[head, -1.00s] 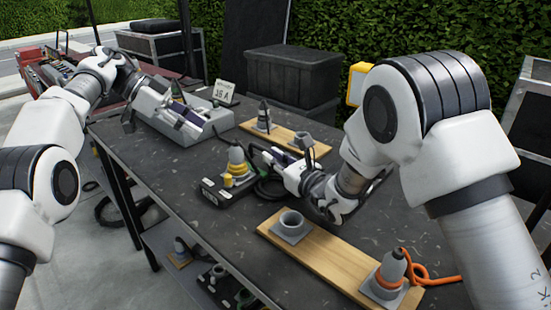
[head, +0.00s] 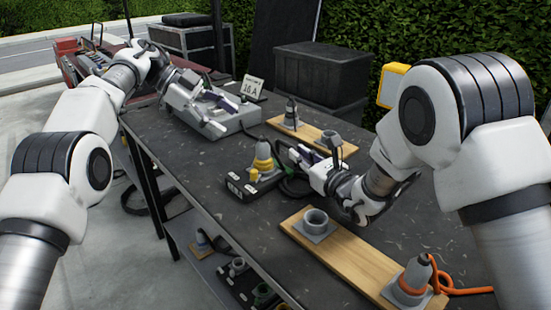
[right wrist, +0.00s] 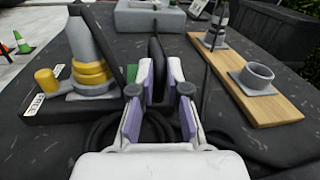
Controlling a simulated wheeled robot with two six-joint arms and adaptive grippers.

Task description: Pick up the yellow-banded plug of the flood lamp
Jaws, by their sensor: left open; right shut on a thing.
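The yellow-banded plug (head: 263,163) is grey and stands upright on a black block (head: 240,187) in mid-table. It also shows at the left in the right wrist view (right wrist: 91,72), left of my right gripper's fingers and apart from them. My right gripper (head: 312,160) is low over the table just right of the plug. In the right wrist view its purple-padded fingers (right wrist: 160,95) are shut on a black cable (right wrist: 155,65); black loops lie beneath. My left gripper (head: 206,95) is open over a grey box at the far left of the table; its fingertips are partly unclear against it.
A grey box (head: 226,122) with a "16 A" sign (head: 252,87) stands at the far end. Wooden boards carry grey sockets: one behind with a grey plug (head: 291,112), one in front (head: 345,252) with an orange-banded plug (head: 417,273). Black crates (head: 320,75) stand behind the table.

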